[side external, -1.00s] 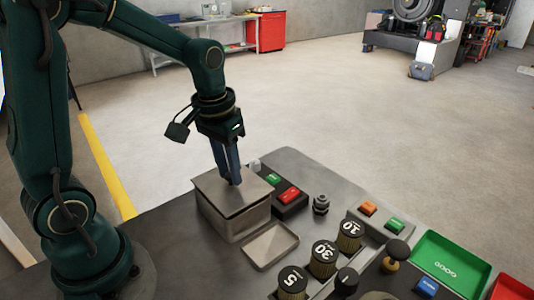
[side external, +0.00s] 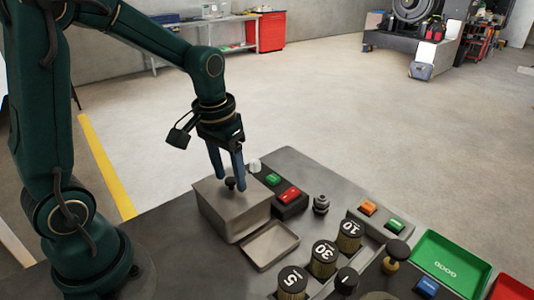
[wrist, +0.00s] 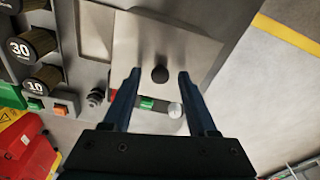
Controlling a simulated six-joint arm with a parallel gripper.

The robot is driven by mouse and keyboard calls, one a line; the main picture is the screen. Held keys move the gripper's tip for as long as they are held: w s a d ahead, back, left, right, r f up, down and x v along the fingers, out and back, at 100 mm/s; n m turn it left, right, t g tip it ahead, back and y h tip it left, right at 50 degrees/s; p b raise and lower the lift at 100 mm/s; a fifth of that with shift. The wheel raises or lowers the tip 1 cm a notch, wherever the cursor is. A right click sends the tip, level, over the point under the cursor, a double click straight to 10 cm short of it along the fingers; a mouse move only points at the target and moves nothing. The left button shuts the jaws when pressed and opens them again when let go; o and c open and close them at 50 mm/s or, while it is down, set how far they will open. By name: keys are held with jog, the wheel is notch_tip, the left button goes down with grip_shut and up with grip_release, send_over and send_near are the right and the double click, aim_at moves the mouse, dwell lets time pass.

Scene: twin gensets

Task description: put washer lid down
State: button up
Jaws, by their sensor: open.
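The washer is a grey metal box (side external: 236,220) on the bench, and its lid (side external: 248,190) lies flat on top. A dark round knob (side external: 230,183) stands on the lid; it also shows in the wrist view (wrist: 160,74). My gripper (side external: 229,182) is open above the lid, with its two blue fingers apart on either side of the knob. In the wrist view my gripper (wrist: 160,74) shows a gap between each finger and the knob.
A shallow metal tray (side external: 270,262) sits in front of the box. A green and red button block (side external: 287,195) is close behind it. Numbered knobs (side external: 323,258), a dark bolt-like fitting (side external: 321,205) and a green bin (side external: 450,262) lie to the right.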

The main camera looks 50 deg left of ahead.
aim_at(228, 182)
jog(key=r, duration=0.4)
jog(key=shift+s+d+r, duration=0.1)
jog(key=shift+s+r, duration=0.15)
jog(key=shift+r, duration=0.1)
jog(key=s+d+r+m+t, duration=0.2)
jog(key=s+d, duration=0.3)
jog(key=s, duration=0.3)
jog(key=shift+s+r+t, duration=0.2)
jog(key=shift+r+t, duration=0.2)
jog(key=shift+t, duration=0.4)
jog(key=shift+o, duration=0.4)
jog(key=shift+s+d+f+t, duration=0.2)
jog(key=shift+s+t, duration=0.1)
jog(key=shift+s, duration=0.3)
